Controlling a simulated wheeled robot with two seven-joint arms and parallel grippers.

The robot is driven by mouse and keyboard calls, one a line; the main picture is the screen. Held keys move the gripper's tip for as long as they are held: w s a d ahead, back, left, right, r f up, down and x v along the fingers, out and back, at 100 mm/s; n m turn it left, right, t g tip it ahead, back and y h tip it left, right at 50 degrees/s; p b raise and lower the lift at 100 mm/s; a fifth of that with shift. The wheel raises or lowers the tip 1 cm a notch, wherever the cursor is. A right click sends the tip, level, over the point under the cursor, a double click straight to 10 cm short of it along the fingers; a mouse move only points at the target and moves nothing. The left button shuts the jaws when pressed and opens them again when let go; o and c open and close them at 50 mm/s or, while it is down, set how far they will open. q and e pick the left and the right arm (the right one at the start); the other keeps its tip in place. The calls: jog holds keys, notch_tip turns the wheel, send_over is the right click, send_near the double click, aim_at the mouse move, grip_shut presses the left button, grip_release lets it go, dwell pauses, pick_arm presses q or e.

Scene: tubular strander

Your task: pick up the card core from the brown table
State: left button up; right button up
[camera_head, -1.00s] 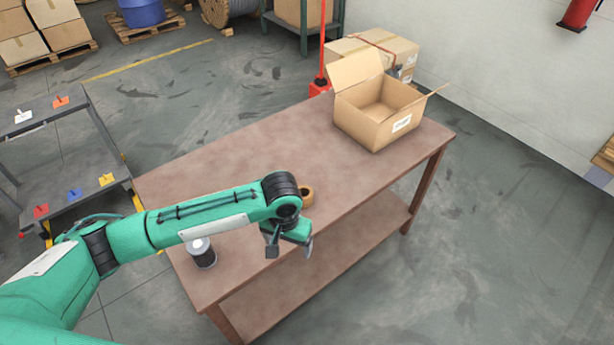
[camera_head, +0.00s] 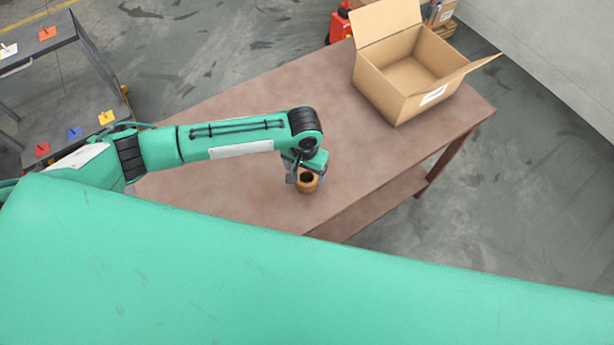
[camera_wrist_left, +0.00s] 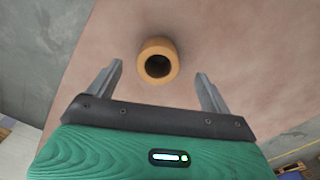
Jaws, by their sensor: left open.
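The card core (camera_head: 308,184) is a short tan-brown ring with a dark hole, standing on the brown table (camera_head: 225,118). My left gripper (camera_head: 306,178) is right at the core in the head view and hides part of it. In the left wrist view the core (camera_wrist_left: 158,61) lies ahead, between the lines of the two open fingers of my left gripper (camera_wrist_left: 160,82) and just beyond their tips. There is clear space on both sides of it, and the fingers do not touch it. My right gripper is not in view.
An open cardboard box (camera_head: 412,72) stands at the table's far right. A grey shelf rack (camera_head: 70,85) with coloured cards stands at the left. A large green part of my own arm covers the lower head view. The table between core and box is clear.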

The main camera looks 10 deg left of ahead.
aim_at(307, 177)
pick_arm(q)
jog(key=shift+w+f, duration=0.2)
jog(key=shift+f, duration=0.8)
jog(key=shift+d+f+p, duration=0.1)
jog(key=shift+f+p, duration=0.15)
jog(key=shift+p, duration=0.2)
jog(key=f, duration=0.1)
jog(key=f+p, duration=0.1)
jog(key=f, duration=0.1)
jog(key=shift+w+d+f, duration=0.1)
jog(key=shift+w+d, duration=0.05)
jog(key=shift+w, duration=0.15)
jog(key=shift+f, duration=0.55)
jog(key=shift+c, duration=0.6)
jog(key=c, duration=0.7)
jog(key=shift+c, duration=1.3)
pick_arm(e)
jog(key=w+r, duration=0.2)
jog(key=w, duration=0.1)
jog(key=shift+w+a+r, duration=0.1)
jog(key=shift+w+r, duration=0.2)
